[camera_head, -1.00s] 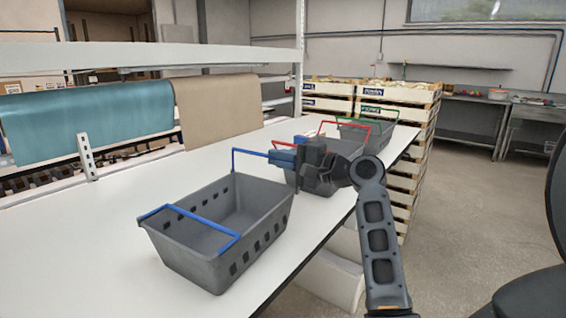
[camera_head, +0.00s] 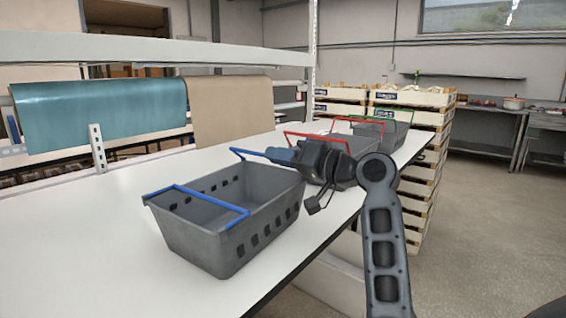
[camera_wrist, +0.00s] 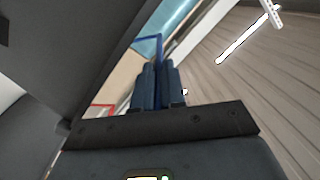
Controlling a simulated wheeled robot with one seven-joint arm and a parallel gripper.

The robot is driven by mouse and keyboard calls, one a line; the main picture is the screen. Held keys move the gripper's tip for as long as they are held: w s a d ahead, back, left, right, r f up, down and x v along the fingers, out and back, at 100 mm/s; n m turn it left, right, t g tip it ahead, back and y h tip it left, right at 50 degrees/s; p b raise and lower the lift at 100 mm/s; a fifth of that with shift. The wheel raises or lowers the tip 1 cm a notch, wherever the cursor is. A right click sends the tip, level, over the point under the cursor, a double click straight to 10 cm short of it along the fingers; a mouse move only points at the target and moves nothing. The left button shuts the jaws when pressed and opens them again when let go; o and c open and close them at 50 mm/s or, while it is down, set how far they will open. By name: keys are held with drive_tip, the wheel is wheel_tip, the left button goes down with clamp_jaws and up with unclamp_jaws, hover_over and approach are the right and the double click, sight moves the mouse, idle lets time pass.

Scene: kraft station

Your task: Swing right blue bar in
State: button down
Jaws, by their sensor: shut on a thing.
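A grey basket (camera_head: 215,245) with slotted sides stands on the white table. Its left blue bar (camera_head: 205,198) lies across the basket's left part. Its right blue bar (camera_head: 247,153) is raised at the far right end and leans left, toward the basket's inside. My gripper (camera_head: 277,155) is shut on this bar, at the far right of the basket, and hides part of it. In the wrist view, the two blue-grey fingers (camera_wrist: 158,84) are close together, with the blue bar (camera_wrist: 147,40) running out beyond them.
A grey basket with red bars (camera_head: 318,137) and one with green bars (camera_head: 385,116) stand behind my gripper along the table (camera_head: 105,225). Stacked wooden crates (camera_head: 428,150) rise past the table's far end. The table left of the near basket is clear.

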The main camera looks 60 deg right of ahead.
drive_tip(key=f+n+b, duration=0.1)
drive_tip(key=n+b, duration=0.1)
drive_tip(key=a+f+n+b, duration=0.1)
drive_tip(key=n, duration=0.1)
drive_tip(key=shift+a+f+n+b, duration=0.1)
drive_tip(key=shift+n+b, duration=0.2)
drive_tip(key=shift+b, duration=0.05)
idle(0.4)
drive_tip(key=c, duration=1.2)
unclamp_jaws()
drive_tip(key=s+a, duration=0.1)
drive_tip(key=s, duration=0.6)
drive_tip(key=shift+s, duration=0.3)
